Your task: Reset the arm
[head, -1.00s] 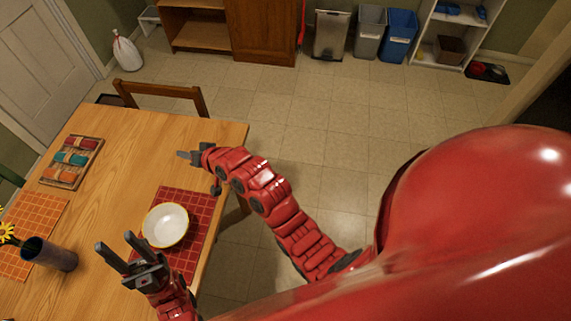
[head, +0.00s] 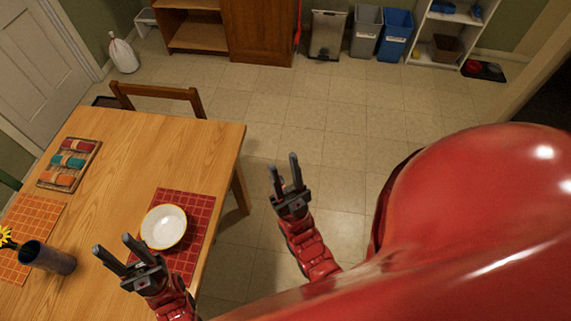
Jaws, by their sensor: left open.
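My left gripper (head: 112,244) is open and empty, over the near part of the wooden table (head: 160,148). Its fingers are apart, just left of a white bowl with a yellow rim (head: 164,227). The bowl sits on a red checked placemat (head: 201,213). My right gripper (head: 283,163) is open and empty, with two spread fingers pointing away from me. It is in view over the floor, right of the table edge and clear of it.
A dark vase (head: 47,258) with a yellow flower stands on the table at the left, by an orange placemat (head: 35,217). A rack of coloured rolls (head: 70,164) lies farther back. A wooden chair (head: 157,92) is behind the table. The tiled floor (head: 350,130) is open.

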